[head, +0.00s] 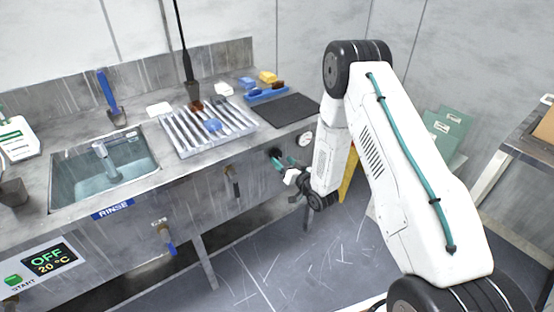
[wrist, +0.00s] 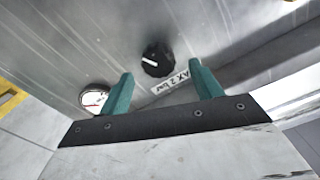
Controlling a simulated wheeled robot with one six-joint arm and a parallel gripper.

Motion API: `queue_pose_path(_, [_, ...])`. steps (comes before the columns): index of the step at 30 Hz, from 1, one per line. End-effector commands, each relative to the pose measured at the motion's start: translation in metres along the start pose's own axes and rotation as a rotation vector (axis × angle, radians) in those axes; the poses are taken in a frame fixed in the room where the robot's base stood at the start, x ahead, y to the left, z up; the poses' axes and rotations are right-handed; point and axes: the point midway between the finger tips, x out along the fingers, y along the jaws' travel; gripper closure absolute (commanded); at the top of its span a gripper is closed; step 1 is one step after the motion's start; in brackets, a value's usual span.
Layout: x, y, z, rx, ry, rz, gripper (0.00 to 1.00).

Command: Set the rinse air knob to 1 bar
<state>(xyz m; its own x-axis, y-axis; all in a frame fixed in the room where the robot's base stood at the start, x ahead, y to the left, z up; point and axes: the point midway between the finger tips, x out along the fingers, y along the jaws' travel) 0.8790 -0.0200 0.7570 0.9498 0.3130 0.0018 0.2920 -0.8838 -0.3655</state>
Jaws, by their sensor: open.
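The rinse air knob (wrist: 157,60) is round and black with a white pointer line. In the wrist view the line lies near the knob's left edge. A white label (wrist: 172,82) below it partly reads "AX 2 bar"; a finger covers one end. A round pressure gauge (wrist: 94,97) sits left of the knob, partly cut by my finger, its reading too small to tell. My gripper (wrist: 161,70) is open and empty, its teal fingers pointing at the panel, one to each side below the knob, apart from it. The head view shows my gripper (head: 283,163) close to the bench's front panel, by the knob (head: 274,152).
The gauge (head: 306,138) is right of the knob in the head view. A tap with a blue handle (head: 170,247) and a dark valve (head: 232,182) stick out of the front panel. A sink (head: 105,175) and a ribbed rack (head: 200,130) are above.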

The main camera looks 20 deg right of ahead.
Motion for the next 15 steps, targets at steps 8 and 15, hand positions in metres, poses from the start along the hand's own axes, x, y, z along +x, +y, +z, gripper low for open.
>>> queue_pose_path(8, [0.029,0.001,0.0,0.0,-0.001,0.002,0.36])
queue_pose_path(15, [0.031,0.002,0.0,0.0,-0.001,0.003,0.36])
